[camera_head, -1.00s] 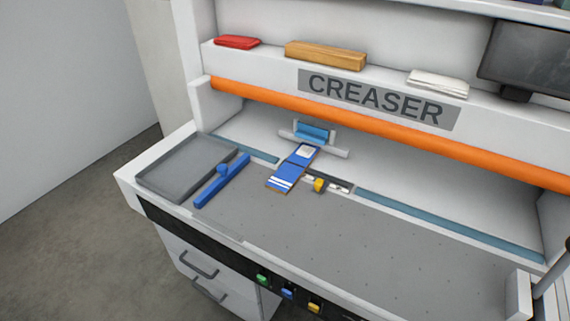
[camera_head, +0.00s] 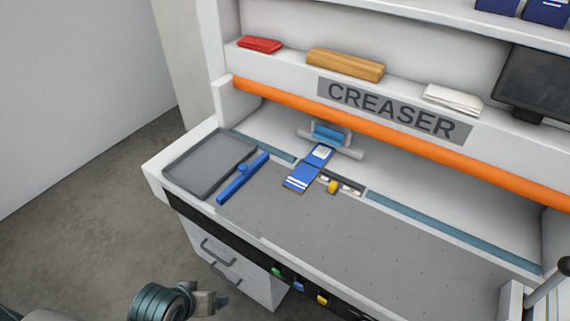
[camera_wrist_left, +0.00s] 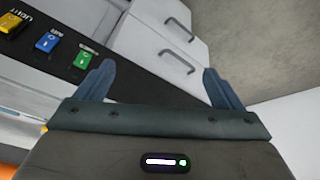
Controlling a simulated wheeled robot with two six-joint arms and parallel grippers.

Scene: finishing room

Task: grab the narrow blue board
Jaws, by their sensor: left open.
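A narrow blue board (camera_head: 301,178) with white stripes and a pale label lies on the grey worktop, its far end at a blue clamp-like part (camera_head: 329,133) under the orange bar. Left of it lies a blue bar with a knob (camera_head: 240,180), beside the grey tray. My left gripper shows at the bottom of the head view, low in front of the drawers and well away from the board. In the left wrist view my left gripper (camera_wrist_left: 160,82) is open and empty, its blue fingers wide apart. My right gripper is not in view.
A grey tray (camera_head: 172,183) sits at the worktop's left end. A yellow knob (camera_head: 333,187) is just right of the board. The orange bar (camera_head: 400,142) runs above the worktop. Drawers (camera_wrist_left: 172,42) and colored buttons (camera_wrist_left: 47,42) are on the front. The worktop's right side is clear.

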